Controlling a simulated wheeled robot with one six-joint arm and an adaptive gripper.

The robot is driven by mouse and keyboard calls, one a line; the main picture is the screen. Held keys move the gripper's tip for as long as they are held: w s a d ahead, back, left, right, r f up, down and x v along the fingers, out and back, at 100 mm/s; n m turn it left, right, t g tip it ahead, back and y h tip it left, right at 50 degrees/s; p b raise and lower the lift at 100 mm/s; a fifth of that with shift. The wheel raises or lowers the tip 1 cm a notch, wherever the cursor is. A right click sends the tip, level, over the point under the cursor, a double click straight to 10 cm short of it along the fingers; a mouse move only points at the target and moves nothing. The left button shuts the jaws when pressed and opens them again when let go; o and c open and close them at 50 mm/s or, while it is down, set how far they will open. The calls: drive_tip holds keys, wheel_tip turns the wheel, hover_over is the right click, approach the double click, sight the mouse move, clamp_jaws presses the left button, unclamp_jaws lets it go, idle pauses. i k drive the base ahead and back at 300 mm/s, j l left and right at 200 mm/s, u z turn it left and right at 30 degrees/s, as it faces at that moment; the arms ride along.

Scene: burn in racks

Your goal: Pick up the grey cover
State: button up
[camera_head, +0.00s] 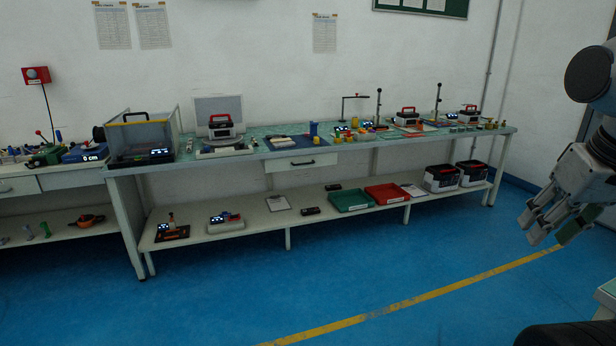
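I cannot single out a grey cover for certain. A pale grey upright panel (218,105) stands on the long bench behind a device with a red handle (221,124). A clear grey-tinted box-shaped enclosure (140,133) with a yellow rim stands on the bench's left end. My gripper (554,226) hangs at the right side of the view, pointing down, far from both. Its fingers look spread, with nothing clearly held between them.
The long bench (265,155) carries many devices and small parts. Its lower shelf (262,227) holds a green tray (350,200), a red tray (387,193) and black-and-white boxes (441,178). Blue floor (220,300) with a yellow line is clear. A surface edge (606,292) shows at lower right.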

sight(290, 144)
drive_tip(key=i+u, duration=0.15)
drive_tip(key=i, duration=0.5)
drive_tip(key=i+l+u, duration=0.1)
drive_tip(key=i, duration=0.5)
drive_tip(key=i+l+u, duration=0.15)
drive_tip(key=i, duration=0.5)
drive_tip(key=i+l+u, duration=0.25)
drive_tip(key=i+l, duration=0.05)
drive_tip(key=i, duration=0.1)
